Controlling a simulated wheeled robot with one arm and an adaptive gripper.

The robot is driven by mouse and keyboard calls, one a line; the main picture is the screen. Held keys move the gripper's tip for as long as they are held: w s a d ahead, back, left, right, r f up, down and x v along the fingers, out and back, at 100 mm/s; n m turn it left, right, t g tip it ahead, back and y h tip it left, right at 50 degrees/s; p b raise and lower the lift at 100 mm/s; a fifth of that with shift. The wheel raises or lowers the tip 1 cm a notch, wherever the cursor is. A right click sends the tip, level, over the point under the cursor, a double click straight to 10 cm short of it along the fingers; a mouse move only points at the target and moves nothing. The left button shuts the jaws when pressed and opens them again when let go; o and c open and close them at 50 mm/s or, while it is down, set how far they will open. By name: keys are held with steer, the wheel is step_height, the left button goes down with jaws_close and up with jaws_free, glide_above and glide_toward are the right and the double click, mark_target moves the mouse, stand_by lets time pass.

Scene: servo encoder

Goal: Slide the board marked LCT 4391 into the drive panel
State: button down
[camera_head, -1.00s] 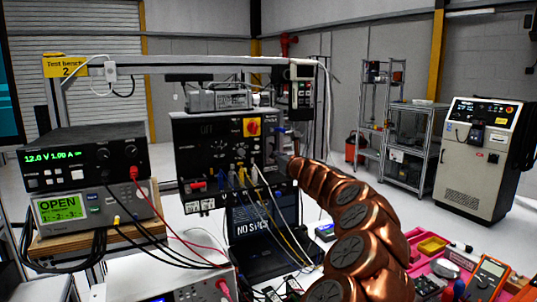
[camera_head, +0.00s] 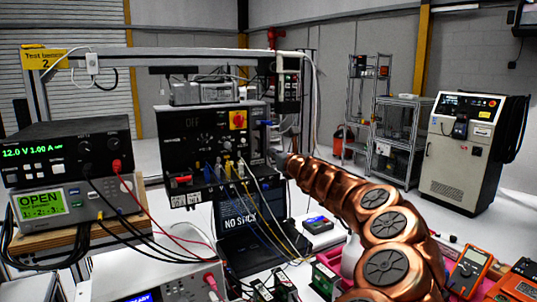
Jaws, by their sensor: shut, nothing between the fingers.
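My copper segmented arm reaches in from the lower right. Its end, my gripper (camera_head: 281,158), is small and dark at the panel's right side; it is shut and holds nothing that I can see. Whether it touches the panel is unclear. Several small green boards or modules (camera_head: 325,276) stand at the bottom of the view, partly cut off. No LCT 4391 marking is legible on any of them.
A laptop (camera_head: 245,222) sits below the panel behind hanging leads. An orange multimeter (camera_head: 468,270) lies at lower right. Shelves and a cabinet (camera_head: 465,150) stand behind.

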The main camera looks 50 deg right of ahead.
steer(key=b+v, duration=0.1)
steer(key=v, duration=0.6)
steer(key=shift+s+a, duration=0.15)
steer(key=shift+a, duration=0.05)
